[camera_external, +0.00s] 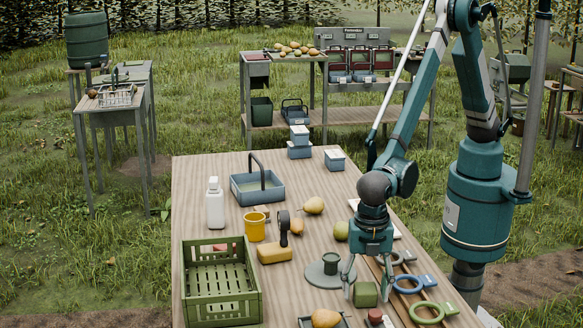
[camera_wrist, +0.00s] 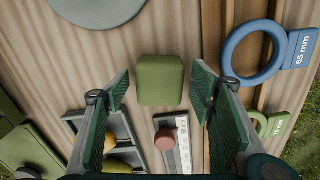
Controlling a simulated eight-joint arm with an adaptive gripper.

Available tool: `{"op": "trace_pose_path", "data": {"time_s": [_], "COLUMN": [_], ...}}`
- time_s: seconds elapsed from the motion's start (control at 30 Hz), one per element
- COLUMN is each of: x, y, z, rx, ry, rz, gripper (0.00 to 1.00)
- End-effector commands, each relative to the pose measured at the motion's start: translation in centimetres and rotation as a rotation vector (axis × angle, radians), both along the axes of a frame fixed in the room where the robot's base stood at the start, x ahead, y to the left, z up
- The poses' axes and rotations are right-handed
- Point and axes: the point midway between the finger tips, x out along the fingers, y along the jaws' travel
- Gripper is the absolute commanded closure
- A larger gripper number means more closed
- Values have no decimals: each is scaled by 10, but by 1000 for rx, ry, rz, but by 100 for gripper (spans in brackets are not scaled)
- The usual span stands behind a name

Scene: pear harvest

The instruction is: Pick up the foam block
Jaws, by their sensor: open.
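The foam block, a green cube with rounded edges (camera_external: 365,294), sits on the wooden table near its front right. In the wrist view, the foam block (camera_wrist: 160,80) lies in the upper middle, between and slightly beyond my fingertips. My gripper (camera_external: 367,288) points down over it with its fingers spread. In the wrist view, my gripper (camera_wrist: 160,95) has one finger on each side of the block, with a visible gap on both sides and nothing held. I cannot tell exactly how high the fingertips are above the table.
A grey round base with a green cup (camera_external: 331,264) stands just left of the gripper. Ring gauges, one blue (camera_wrist: 250,50), lie to the right. A red-knobbed tool (camera_wrist: 172,140) and a tray with fruit (camera_external: 325,318) are close by. A green crate (camera_external: 220,310) stands left.

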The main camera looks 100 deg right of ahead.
Motion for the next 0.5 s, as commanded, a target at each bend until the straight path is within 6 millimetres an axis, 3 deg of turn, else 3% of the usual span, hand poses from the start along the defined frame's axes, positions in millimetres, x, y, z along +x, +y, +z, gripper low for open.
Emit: {"op": "trace_pose_path", "data": {"time_s": [0.2, 0.4, 0.5], "x": [0, 0, 0], "y": [0, 0, 0], "z": [0, 0, 0], "rx": [0, 0, 0], "ry": [0, 0, 0], "rz": [0, 0, 0], "gripper": [46, 73, 73]}}
